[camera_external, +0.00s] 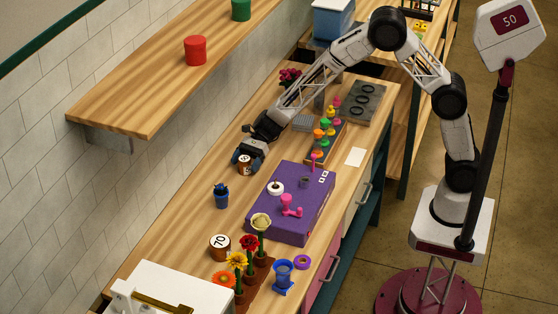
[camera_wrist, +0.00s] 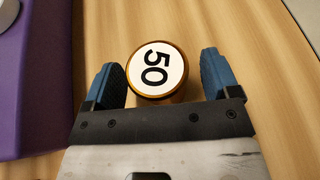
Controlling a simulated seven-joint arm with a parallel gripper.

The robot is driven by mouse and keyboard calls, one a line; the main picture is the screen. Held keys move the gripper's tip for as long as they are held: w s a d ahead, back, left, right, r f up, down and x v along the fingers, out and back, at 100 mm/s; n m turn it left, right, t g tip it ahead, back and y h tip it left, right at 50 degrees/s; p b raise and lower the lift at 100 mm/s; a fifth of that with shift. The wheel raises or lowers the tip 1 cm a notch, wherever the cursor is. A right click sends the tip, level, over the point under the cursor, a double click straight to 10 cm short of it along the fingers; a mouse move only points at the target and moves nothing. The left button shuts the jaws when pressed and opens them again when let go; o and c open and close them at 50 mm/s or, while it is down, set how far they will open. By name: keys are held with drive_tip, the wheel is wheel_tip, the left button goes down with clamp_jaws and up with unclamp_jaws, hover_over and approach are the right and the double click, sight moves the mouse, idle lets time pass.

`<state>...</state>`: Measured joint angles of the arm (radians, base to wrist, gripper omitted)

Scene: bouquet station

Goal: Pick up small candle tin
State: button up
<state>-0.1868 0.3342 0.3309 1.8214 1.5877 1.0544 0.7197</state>
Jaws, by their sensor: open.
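The small candle tin (camera_wrist: 156,70) is a copper-coloured round tin with a white lid marked 50. It stands upright on the wooden counter, and in the external view (camera_external: 245,166) it sits left of the purple box. My gripper (camera_wrist: 160,82) is open, with one blue-padded finger on each side of the tin.
The purple box (camera_external: 262,212) lies close to the right, with pink and white items on top. A small blue pot (camera_external: 221,196) stands nearby, and a larger tin marked 70 (camera_external: 220,247) stands nearer the front. A coloured peg rack (camera_external: 322,143) is beyond. A wooden shelf (camera_external: 150,88) hangs above left.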

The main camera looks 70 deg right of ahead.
sight(245, 158)
drive_tip(key=c, duration=1.1)
drive_tip(key=shift+o, duration=0.2)
drive_tip(key=shift+r, duration=0.15)
drive_tip(key=shift+r, duration=4.85)
